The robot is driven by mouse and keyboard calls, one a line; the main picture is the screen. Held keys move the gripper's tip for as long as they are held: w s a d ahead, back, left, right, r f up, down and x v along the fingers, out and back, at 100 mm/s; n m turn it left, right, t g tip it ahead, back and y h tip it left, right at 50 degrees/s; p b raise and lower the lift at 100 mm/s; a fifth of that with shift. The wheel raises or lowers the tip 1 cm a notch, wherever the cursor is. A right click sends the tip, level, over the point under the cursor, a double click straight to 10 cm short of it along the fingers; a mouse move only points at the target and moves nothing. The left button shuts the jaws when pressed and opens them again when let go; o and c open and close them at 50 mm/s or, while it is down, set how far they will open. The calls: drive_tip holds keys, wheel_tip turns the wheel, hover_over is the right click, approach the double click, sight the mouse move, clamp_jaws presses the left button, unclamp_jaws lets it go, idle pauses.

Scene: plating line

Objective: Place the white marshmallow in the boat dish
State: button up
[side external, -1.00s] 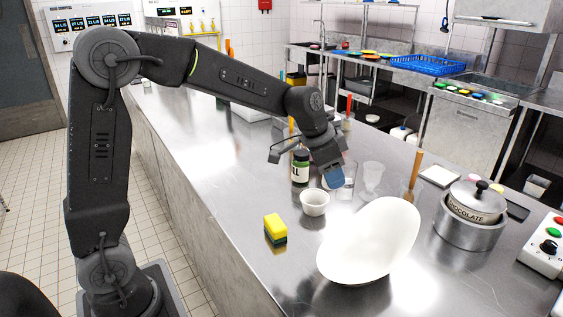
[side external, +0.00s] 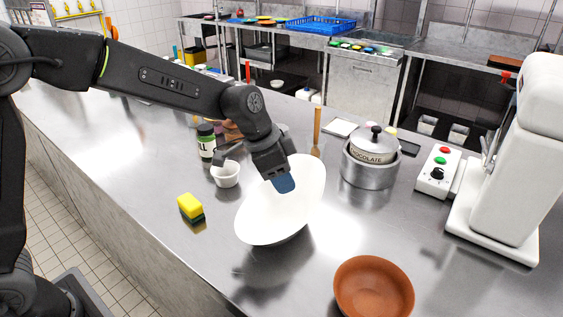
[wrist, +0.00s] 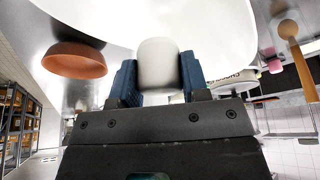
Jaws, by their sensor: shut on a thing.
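The white marshmallow (wrist: 158,66) is between the blue fingertips of my gripper (wrist: 158,78) in the wrist view. My gripper is shut on it. In the side view, my gripper (side external: 283,184) is over the white boat dish (side external: 262,222), and the marshmallow is hidden behind the fingers. The dish also fills the top of the wrist view (wrist: 220,25). I cannot tell the exact height of the gripper above the dish.
A small white cup (side external: 226,176) and a dark jar (side external: 206,142) stand left of the dish. A yellow sponge (side external: 190,207) lies at the left. A brown bowl (side external: 373,287) is at the front right. A chocolate pot (side external: 370,163) and white machine (side external: 512,150) are at the right.

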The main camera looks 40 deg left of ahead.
drive_tip(key=shift+f, duration=3.1)
drive_tip(key=o, duration=0.7)
drive_tip(key=shift+r, duration=0.1)
wheel_tip(320, 180, up, 7)
drive_tip(key=shift+f, duration=0.1)
